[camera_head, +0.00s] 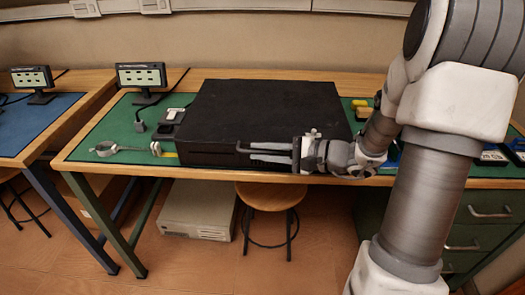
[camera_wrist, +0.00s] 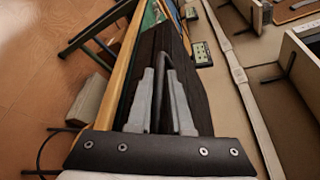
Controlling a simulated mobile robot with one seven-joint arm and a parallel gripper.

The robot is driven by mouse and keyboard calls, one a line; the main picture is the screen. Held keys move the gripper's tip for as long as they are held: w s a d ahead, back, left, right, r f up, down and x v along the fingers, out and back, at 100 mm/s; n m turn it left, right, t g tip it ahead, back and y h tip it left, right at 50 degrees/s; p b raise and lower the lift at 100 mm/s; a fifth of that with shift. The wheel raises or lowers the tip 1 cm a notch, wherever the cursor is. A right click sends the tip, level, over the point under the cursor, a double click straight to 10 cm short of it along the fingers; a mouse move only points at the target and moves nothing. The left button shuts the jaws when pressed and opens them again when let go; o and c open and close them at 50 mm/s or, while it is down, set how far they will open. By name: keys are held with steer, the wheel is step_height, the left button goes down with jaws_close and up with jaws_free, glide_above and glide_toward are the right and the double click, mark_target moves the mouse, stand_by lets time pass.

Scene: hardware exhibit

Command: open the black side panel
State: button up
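A large flat black case (camera_head: 265,105) lies on the green mat of the workbench; its broad dark top and front side show. I cannot make out a separate edge for the side panel. My gripper (camera_head: 252,152) is at the case's front side, pointing left along it. Its two pale grey fingers are apart. In the wrist view, my gripper (camera_wrist: 162,72) has a thin dark bent bar (camera_wrist: 166,62) between and just past the fingertips, like a handle on the case. I cannot tell whether the fingers touch it.
A wooden stool (camera_head: 268,196) and a beige computer case (camera_head: 197,210) are under the bench. A small display (camera_head: 141,76) stands at the back left. A grey clamp-like tool (camera_head: 120,149) lies at the left front. Drawers (camera_head: 488,211) are at the right.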

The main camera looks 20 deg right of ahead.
jaws_close()
steer(key=shift+r, duration=0.1)
stand_by(1.1)
